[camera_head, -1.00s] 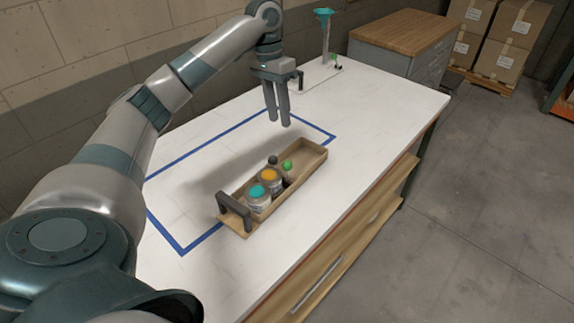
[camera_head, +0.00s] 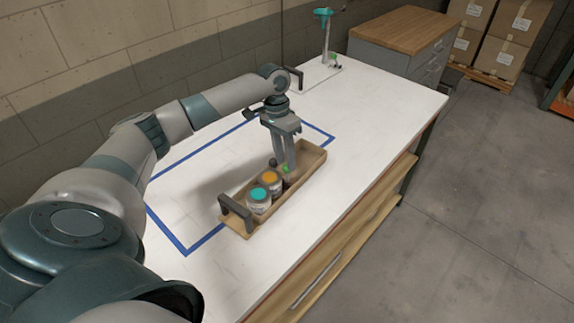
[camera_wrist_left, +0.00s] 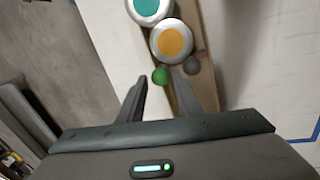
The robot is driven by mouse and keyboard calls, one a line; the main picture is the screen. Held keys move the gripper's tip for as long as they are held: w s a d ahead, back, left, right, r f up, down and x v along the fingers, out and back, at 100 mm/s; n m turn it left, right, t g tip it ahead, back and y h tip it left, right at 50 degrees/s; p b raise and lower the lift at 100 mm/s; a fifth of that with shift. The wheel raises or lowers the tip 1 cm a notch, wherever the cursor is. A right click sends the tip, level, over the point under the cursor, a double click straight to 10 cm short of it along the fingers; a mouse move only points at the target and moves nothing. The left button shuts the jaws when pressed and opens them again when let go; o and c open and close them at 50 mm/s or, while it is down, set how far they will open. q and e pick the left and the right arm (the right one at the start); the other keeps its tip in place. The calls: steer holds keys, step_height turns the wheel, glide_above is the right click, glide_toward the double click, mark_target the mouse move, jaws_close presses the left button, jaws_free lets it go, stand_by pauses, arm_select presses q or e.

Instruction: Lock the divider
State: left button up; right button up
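A long wooden tray (camera_head: 312,162) with a dark handle lies on the white table. Inside it stand a teal-lidded jar (camera_head: 258,200) and an orange-lidded jar (camera_head: 271,181). Beside the orange jar are a green knob (camera_head: 286,169) and a dark knob (camera_head: 273,162); the divider body itself is hard to make out. My left gripper (camera_head: 285,168) points down over the tray at the green knob. In the left wrist view its two fingers (camera_wrist_left: 160,82) are apart, with the green knob (camera_wrist_left: 160,75) just beyond and between the tips. The dark knob (camera_wrist_left: 193,67) is right of them. My right gripper is not in view.
Blue lines (camera_head: 205,240) outline an area of the table around the tray. A stand with a teal top (camera_head: 325,35) is at the far end. A wooden-topped cabinet (camera_head: 405,35) stands behind. The table right of the tray is clear.

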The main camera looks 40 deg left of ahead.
mark_target(287, 173)
arm_select(q)
steer(key=shift+s+d+f+p, duration=0.1)
steer(key=shift+d+f+p, duration=0.15)
steer(key=shift+f, duration=0.85)
steer(key=shift+d+f+p, duration=0.2)
steer(key=shift+f, duration=0.85)
jaws_close()
